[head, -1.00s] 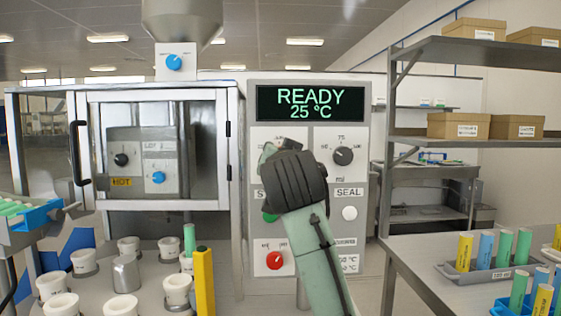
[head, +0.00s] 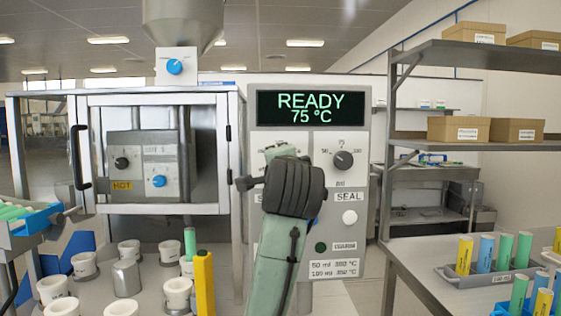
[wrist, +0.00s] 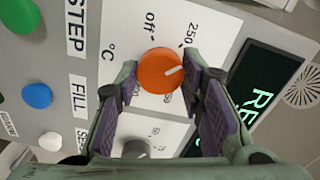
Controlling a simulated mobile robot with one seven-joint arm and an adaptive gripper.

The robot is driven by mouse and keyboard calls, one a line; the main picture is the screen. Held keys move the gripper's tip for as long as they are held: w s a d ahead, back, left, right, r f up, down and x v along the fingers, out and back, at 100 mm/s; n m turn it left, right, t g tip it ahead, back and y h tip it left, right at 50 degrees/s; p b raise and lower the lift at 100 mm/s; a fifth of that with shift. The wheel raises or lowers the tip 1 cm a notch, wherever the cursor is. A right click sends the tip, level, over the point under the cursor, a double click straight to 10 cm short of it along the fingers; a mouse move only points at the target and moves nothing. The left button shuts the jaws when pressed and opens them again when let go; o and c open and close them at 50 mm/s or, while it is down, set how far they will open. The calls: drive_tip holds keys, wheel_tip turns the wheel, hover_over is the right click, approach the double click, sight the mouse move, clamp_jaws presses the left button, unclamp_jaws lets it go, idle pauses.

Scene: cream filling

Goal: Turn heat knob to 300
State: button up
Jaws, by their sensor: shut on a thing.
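The heat knob (wrist: 160,70) is orange with a white pointer line. In the wrist view its pointer is turned toward the 250 side, away from the "off" mark. My gripper (wrist: 161,78) is shut on the knob, with a purple-padded finger on each side. In the head view my gripper and wrist hide the heat knob. The display (head: 310,107) above reads READY and 75 °C.
A dark knob (head: 343,160) sits right of my gripper. A white button (head: 349,217) is under SEAL. In the wrist view, a green button (wrist: 18,14) and blue button (wrist: 37,95) lie left. White cups and a yellow post (head: 204,284) stand lower left.

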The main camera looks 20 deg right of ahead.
drive_tip(key=shift+m+p, duration=0.75)
drive_tip(key=shift+m, duration=3.45)
drive_tip(key=o, duration=1.1)
drive_tip(key=shift+o, duration=0.2)
drive_tip(key=v, duration=1.2)
